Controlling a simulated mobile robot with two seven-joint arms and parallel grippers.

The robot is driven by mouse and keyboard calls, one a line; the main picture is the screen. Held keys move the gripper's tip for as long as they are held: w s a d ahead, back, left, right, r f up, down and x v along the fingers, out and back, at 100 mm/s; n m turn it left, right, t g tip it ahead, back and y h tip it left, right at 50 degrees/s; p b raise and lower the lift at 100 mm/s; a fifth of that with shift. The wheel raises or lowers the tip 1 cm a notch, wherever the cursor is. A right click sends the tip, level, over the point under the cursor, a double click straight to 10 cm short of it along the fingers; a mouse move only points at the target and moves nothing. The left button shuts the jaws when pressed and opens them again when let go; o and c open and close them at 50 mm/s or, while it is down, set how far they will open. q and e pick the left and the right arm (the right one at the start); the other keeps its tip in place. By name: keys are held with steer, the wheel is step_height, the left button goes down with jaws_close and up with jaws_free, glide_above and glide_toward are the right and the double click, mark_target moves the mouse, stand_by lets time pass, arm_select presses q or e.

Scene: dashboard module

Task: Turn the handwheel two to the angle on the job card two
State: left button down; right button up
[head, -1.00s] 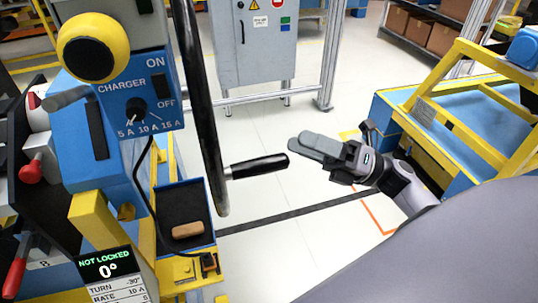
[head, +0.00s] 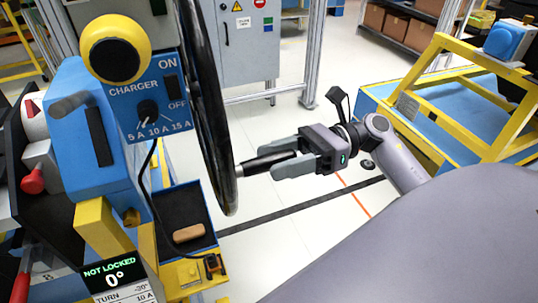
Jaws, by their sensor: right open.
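The handwheel (head: 214,120) is a black rim seen nearly edge-on, left of centre in the head view. Its black handle (head: 262,162) sticks out to the right from the lower rim. My right gripper (head: 280,165) is open, with its grey fingers on either side of the handle; I cannot tell whether they touch it. The job card (head: 125,294) at the bottom left reads TURN -30° and RATE 10 A, partly cut off. The display (head: 112,273) above it reads NOT LOCKED and 0°. My left gripper is not in view.
A blue charger box (head: 150,100) with a dial and a yellow-ringed knob (head: 115,48) stands left of the wheel. A black tray (head: 180,212) holds a brown block (head: 188,233). A yellow frame (head: 440,95) stands at the right. The floor between is clear.

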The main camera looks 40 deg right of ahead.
steer(key=shift+x, duration=1)
jaws_close()
steer(key=shift+d+r, duration=0.1)
steer(key=shift+r, duration=0.05)
